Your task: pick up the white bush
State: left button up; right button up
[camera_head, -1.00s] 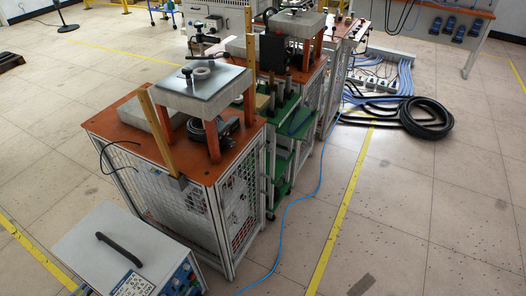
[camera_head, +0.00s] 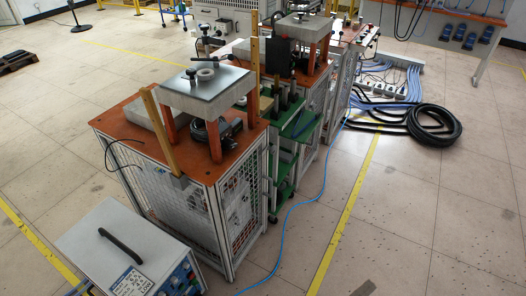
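A small white ring-shaped piece, which looks like the white bush (camera_head: 205,75), lies on the grey metal plate (camera_head: 180,92) on top of the nearest heater stand. A dark clamp-like part with a handle stands just behind it. The plate rests on orange legs above an orange table top (camera_head: 128,125). Neither of my grippers shows in the head view, so I cannot see their state.
A grey box with a black handle (camera_head: 121,246) stands on the floor at lower left. Wooden posts rise beside the stand. A blue cable (camera_head: 290,212) and coiled black hoses (camera_head: 433,124) lie on the floor at right. Open floor (camera_head: 420,200) lies right of the stands.

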aim_at(206, 76)
jog(key=i+l+u, duration=0.1)
jog(key=i+l, duration=0.15)
jog(key=i+l+u, duration=0.15)
jog(key=l, duration=0.2)
jog(key=i+l+u, duration=0.1)
jog(key=i+l, duration=0.15)
jog(key=i+l+u, duration=0.1)
jog(key=l, duration=0.4)
jog(key=i+l+u, duration=0.15)
jog(key=i+l, duration=0.15)
jog(key=i+l+u, duration=0.1)
jog(key=l, duration=0.35)
jog(key=i+l+u, duration=0.15)
jog(key=l, duration=0.3)
jog(key=i+l+u, duration=0.1)
jog(key=l, duration=0.3)
jog(key=i, duration=0.05)
